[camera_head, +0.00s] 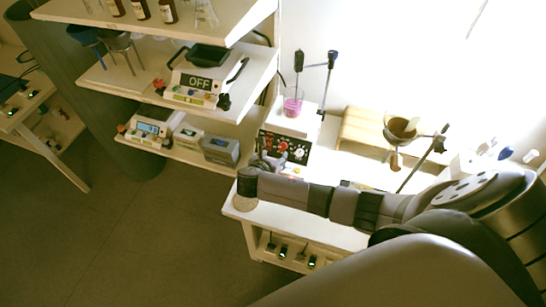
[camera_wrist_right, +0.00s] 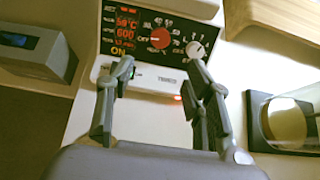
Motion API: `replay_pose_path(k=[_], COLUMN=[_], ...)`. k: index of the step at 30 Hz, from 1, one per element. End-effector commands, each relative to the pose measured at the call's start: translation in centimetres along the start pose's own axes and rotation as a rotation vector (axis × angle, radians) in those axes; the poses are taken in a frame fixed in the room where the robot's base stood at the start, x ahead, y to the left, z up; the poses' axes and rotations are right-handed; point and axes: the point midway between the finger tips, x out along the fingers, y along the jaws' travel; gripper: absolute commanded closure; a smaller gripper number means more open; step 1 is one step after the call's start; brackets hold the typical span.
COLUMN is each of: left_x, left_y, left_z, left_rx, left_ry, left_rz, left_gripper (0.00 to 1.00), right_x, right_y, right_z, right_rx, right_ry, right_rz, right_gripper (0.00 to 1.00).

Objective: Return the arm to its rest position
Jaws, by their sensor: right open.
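My right arm (camera_head: 345,207) comes in from the lower right and reaches left over the white workbench. My right gripper (camera_head: 268,163) is at its far end, in front of the hotplate stirrer's control panel (camera_head: 284,149). In the right wrist view, my right gripper (camera_wrist_right: 162,68) is open, with nothing between its fingers. The stirrer panel (camera_wrist_right: 150,38) is just beyond the fingertips, with a lit red display, a red knob, a white knob and the word ON. I cannot tell whether a finger touches the panel. My left gripper is not in view.
A beaker of pink liquid (camera_head: 292,106) stands on the stirrer, beside stands. Shelves (camera_head: 200,75) with bottles and devices are at the left. Open floor (camera_head: 130,240) lies at lower left.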

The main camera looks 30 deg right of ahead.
Motion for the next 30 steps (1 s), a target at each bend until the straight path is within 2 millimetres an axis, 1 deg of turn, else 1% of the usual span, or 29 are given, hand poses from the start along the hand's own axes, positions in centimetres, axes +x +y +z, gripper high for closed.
replay_pose_path(k=[13,15,17,20,21,23,24,26,27,30], left_x=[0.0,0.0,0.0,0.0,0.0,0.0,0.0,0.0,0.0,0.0], left_y=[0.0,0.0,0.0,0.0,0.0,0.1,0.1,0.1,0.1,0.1], left_z=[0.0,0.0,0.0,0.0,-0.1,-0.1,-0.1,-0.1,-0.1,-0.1], left_rx=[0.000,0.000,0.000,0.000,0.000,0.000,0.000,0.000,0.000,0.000], left_ry=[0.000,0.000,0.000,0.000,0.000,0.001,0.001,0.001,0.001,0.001], left_rz=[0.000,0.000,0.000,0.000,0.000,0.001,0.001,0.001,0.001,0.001], left_gripper=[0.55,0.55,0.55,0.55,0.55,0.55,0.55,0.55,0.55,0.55], right_x=[0.0,-0.3,-1.0,-3.6,-5.2,-7.7,-9.5,-12.1,-13.6,-16.9], right_y=[0.0,0.0,-0.1,-0.6,-1.0,-1.8,-2.5,-3.6,-4.5,-6.6], right_z=[0.0,-0.4,-1.4,-4.3,-5.8,-7.6,-8.7,-9.8,-10.2,-10.5], right_rx=[0.001,0.019,0.069,0.248,0.352,0.534,0.665,0.862,0.991,1.269], right_ry=[0.000,0.012,0.043,0.148,0.208,0.303,0.367,0.453,0.503,0.595], right_rz=[0.000,0.002,0.008,0.010,0.002,-0.022,-0.050,-0.102,-0.144,-0.252], right_gripper=[0.53,0.53,0.53,0.53,0.53,0.53,0.53,0.53,0.53,0.53])
